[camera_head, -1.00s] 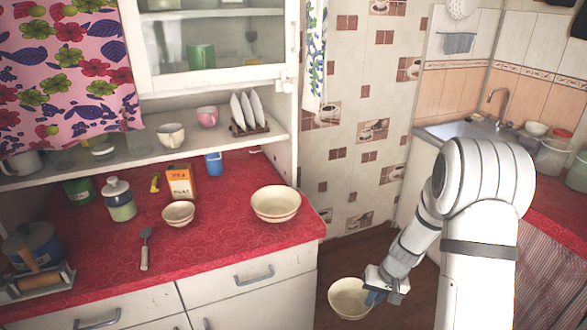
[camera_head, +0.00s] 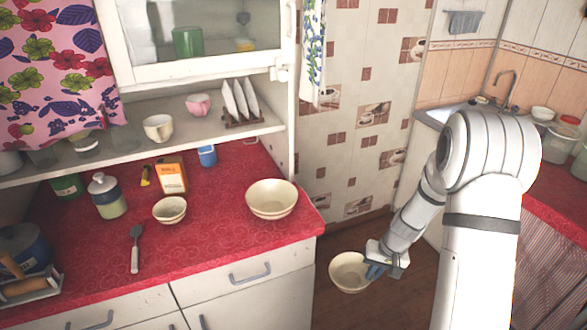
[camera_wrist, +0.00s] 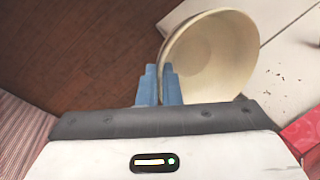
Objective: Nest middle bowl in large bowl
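The large cream bowl (camera_head: 271,198) stands upright on the red counter near its right end, empty. A small cream bowl (camera_head: 169,210) stands on the counter to its left. The middle bowl (camera_head: 347,272) is held by my gripper (camera_head: 374,272) off the counter's right end, above the dark floor. In the wrist view, the blue fingers (camera_wrist: 159,85) are close together at the rim of the middle bowl (camera_wrist: 212,55), which is tilted in that view and empty. The bowl is apart from the large bowl, lower in the picture and to its right.
On the red counter (camera_head: 215,250) are a fork-like utensil (camera_head: 135,248), a lidded jar (camera_head: 107,196), an orange box (camera_head: 171,175) and a blue cup (camera_head: 207,156). A shelf with cups and a plate rack (camera_head: 240,103) overhangs the counter's back. Floor right of the counter is clear.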

